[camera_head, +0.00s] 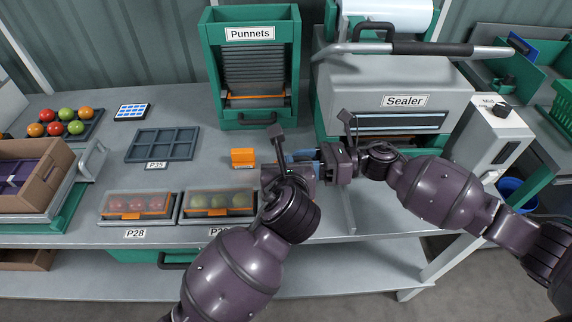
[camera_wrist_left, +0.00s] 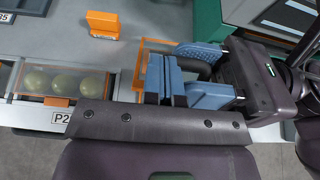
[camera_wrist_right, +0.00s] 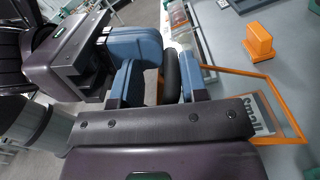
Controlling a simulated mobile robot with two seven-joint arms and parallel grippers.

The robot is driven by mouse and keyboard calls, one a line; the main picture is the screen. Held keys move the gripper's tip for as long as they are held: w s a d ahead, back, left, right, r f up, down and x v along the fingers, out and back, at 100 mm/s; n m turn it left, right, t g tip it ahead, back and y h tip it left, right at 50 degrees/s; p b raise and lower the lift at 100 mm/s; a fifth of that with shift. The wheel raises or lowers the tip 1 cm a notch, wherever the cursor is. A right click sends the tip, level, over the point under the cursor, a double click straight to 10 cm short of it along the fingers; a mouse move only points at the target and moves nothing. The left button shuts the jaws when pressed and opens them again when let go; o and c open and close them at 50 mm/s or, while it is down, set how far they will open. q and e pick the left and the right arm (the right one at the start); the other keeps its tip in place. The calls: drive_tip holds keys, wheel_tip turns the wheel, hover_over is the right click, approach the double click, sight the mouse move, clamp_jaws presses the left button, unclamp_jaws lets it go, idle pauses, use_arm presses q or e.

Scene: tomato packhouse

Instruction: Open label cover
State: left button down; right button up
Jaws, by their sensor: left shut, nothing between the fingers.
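The label cover shows as a thin orange frame (camera_wrist_right: 287,105) in the right wrist view, with a label reading "Small" (camera_wrist_right: 262,112) seen within its outline. Part of the orange frame (camera_wrist_left: 141,66) also shows in the left wrist view, close by my left fingers. I cannot tell how far it is tilted. My left gripper (camera_wrist_left: 165,82) is shut and empty beside the frame; whether it touches is unclear. In the head view the left gripper (camera_head: 291,165) and right gripper (camera_head: 318,158) meet and hide the cover.
An orange block (camera_head: 243,158) stands on the table left of the grippers. Lidded punnets (camera_head: 135,205) lie along the front edge near an empty grey tray (camera_head: 163,144). The Punnets dispenser (camera_head: 250,65) and Sealer (camera_head: 400,90) stand behind. The grippers crowd each other.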

use_arm(q)
drive_tip(key=shift+f, duration=0.35)
use_arm(e)
drive_tip(key=shift+f, duration=0.2)
